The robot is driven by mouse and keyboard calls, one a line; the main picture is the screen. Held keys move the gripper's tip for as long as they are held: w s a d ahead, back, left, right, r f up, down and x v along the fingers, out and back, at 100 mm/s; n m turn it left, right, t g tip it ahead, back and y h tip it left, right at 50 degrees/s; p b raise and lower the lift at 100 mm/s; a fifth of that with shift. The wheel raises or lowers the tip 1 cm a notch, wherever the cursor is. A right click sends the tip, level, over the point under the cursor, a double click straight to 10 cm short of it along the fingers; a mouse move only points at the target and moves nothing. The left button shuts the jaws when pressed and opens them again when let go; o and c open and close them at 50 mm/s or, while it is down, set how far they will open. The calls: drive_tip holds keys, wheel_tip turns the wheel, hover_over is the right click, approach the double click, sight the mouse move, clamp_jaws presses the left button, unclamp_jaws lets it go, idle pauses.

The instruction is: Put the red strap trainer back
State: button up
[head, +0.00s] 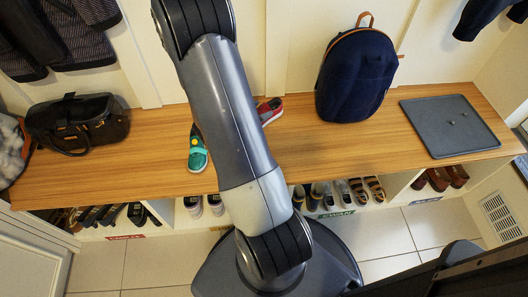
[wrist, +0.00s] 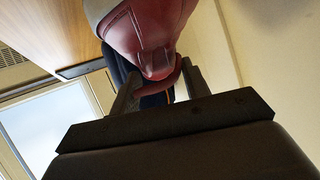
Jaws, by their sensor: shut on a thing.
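The red trainer (head: 270,110) shows in the head view at the back of the wooden bench, partly hidden behind my arm. It is red with a pale sole edge; I cannot tell whether it touches the bench. In the wrist view the red trainer (wrist: 150,30) fills the top middle, one end between the fingers of my gripper (wrist: 160,88). My gripper is shut on it. In the head view my arm hides the gripper. A green trainer (head: 197,150) with a yellow dot stands on the bench left of my arm.
A dark handbag (head: 80,122) is at the bench's left, a navy backpack (head: 355,78) right of my arm, and a grey tray (head: 449,127) at the right end. Cubbies below hold several pairs, including brown shoes (head: 440,178) and sandals (head: 367,189). Bench (head: 300,150) space is free before the backpack.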

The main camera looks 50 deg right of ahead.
drive_tip(key=shift+s+d+f+m+g+b, duration=0.3)
drive_tip(key=shift+s+f+m+g+b, duration=0.2)
drive_tip(key=shift+s+f, duration=0.2)
wheel_tip(320, 180, down, 10)
drive_tip(key=b, duration=0.4)
drive_tip(key=shift+f, duration=0.1)
drive_tip(key=o, duration=1.2)
drive_tip(key=shift+a+r, duration=0.15)
drive_tip(key=shift+r, duration=0.1)
drive_tip(key=p+v, duration=0.3)
drive_tip(key=v, duration=0.8)
drive_tip(key=shift+w+a+r, duration=0.1)
drive_tip(key=shift+a+r, duration=0.05)
drive_tip(key=shift+a, duration=0.1)
